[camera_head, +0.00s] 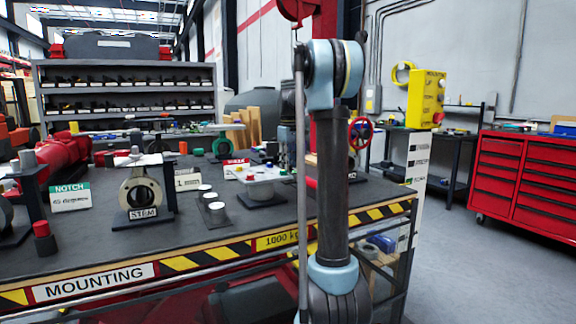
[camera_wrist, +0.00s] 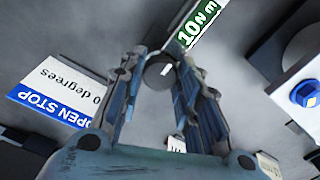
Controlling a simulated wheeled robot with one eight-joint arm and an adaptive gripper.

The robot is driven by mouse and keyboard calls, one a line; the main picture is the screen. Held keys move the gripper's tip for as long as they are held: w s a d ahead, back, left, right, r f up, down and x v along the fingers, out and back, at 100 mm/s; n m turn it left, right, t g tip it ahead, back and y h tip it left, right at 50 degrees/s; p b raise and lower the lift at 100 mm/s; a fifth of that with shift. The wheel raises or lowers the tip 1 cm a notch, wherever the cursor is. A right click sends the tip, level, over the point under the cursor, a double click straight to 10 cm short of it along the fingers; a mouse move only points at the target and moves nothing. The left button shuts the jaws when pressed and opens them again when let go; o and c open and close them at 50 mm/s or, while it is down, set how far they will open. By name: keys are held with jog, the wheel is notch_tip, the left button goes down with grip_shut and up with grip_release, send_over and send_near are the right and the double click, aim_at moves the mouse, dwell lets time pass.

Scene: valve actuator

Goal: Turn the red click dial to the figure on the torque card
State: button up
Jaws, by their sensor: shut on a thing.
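In the wrist view my gripper (camera_wrist: 162,66) has its fingers closed about a grey round part (camera_wrist: 160,76), seen nearly end-on. No red shows on this part, so I cannot tell from its colour whether it is the red click dial. A green-and-white card reading "10 N m" (camera_wrist: 197,22) lies just beyond the fingertips and looks like the torque card. In the head view my arm stands in front of the bench's right part, and I cannot make out my fingertips there. A small red piece (camera_head: 311,183) shows beside the arm, partly hidden.
An "OPEN STOP" card (camera_wrist: 55,95) and a blue bolt head (camera_wrist: 306,94) flank the gripper. The bench (camera_head: 250,220) also carries a STEM valve (camera_head: 142,188), a NOTCH card (camera_head: 70,196) and a red handwheel (camera_head: 360,133). Floor at right is clear before the red cabinet (camera_head: 525,175).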

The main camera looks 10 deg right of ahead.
jog(key=shift+m, duration=0.4)
jog(key=m, duration=0.4)
jog(key=shift+m, duration=0.4)
jog(key=m, duration=0.5)
jog(key=shift+m, duration=0.7)
jog(key=o, duration=1.1)
notch_tip(320, 180, up, 12)
jog(key=shift+w+f, duration=0.1)
